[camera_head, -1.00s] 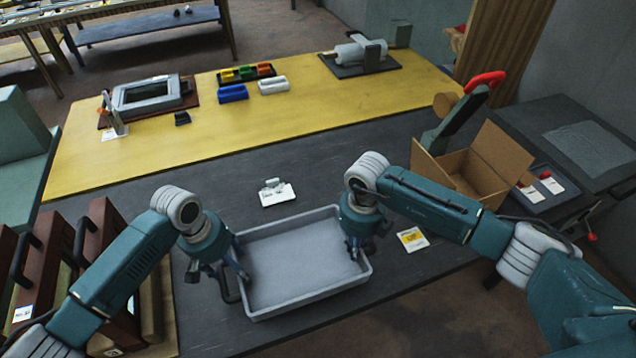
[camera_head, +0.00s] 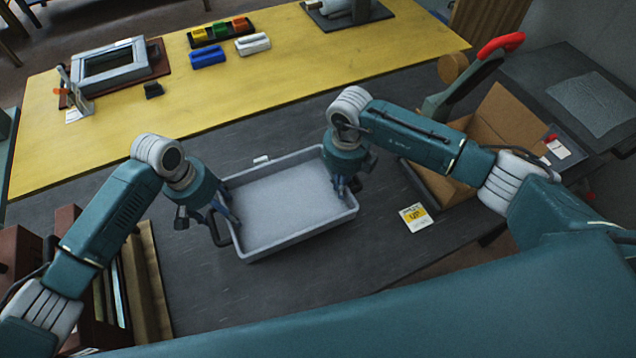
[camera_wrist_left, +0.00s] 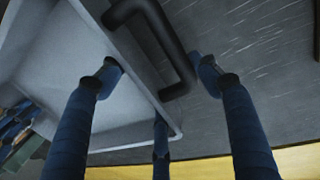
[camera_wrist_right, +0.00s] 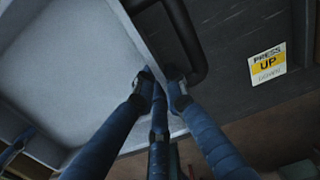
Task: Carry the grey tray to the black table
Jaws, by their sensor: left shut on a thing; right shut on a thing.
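The grey tray (camera_head: 285,205) is empty and looks about level over the dark table top (camera_head: 290,300) in the head view. My left gripper (camera_head: 228,218) is shut on its left side, with the tray wall and black handle between the fingers in the left wrist view (camera_wrist_left: 160,75). My right gripper (camera_head: 347,188) is shut on the right wall; in the right wrist view (camera_wrist_right: 163,85) its fingertips pinch the rim beside the other handle. The tray hides part of the table, and I cannot tell exactly how high it is.
A yellow table (camera_head: 230,100) with a framed panel (camera_head: 115,65), blue block (camera_head: 207,57) and white block (camera_head: 253,44) lies beyond. An open cardboard box (camera_head: 480,150) and a yellow label (camera_head: 414,216) are at right. Brown upright cases (camera_head: 70,240) stand at left.

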